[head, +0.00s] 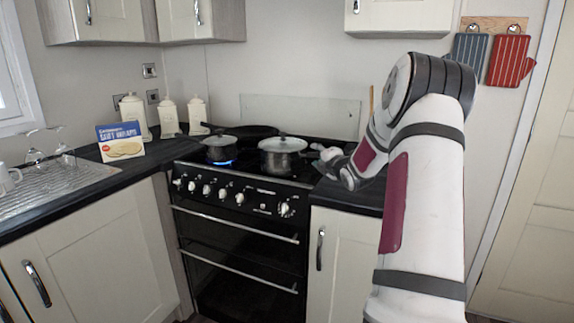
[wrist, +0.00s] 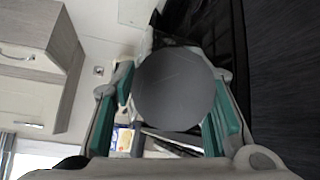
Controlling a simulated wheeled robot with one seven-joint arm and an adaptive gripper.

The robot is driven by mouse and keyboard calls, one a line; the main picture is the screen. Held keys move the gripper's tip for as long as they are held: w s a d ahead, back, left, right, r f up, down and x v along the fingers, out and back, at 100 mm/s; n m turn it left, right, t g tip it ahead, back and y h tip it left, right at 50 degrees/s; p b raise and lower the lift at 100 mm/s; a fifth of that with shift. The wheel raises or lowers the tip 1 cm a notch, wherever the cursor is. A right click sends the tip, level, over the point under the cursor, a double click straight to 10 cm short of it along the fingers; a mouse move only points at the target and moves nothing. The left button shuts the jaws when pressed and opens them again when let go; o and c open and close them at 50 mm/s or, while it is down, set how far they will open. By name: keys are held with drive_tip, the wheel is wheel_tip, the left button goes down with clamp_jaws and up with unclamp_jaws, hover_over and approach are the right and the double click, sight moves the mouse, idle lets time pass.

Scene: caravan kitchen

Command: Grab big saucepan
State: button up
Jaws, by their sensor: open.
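The big saucepan (head: 282,160) is silver-grey with a glass lid and stands on the right front part of the hob. My gripper (head: 326,162) is just to its right, at about the height of the pan's side. In the wrist view, the open fingers (wrist: 166,108) with green pads lie on either side of a plain grey round face (wrist: 174,88). It appears to belong to the saucepan, but I cannot tell which part it is. I cannot tell whether the fingers touch it.
A smaller lidded saucepan (head: 220,152) stands left of it over a blue flame. A dark frying pan (head: 245,131) is behind. White canisters (head: 168,117) and a cracker box (head: 120,142) stand on the left counter. The black worktop (head: 345,196) right of the stove is partly under my arm.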

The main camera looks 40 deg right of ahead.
drive_tip(key=shift+w+d, duration=0.15)
drive_tip(key=shift+w, duration=0.1)
clamp_jaws()
drive_tip(key=shift+r, duration=0.2)
drive_tip(key=shift+r, duration=0.15)
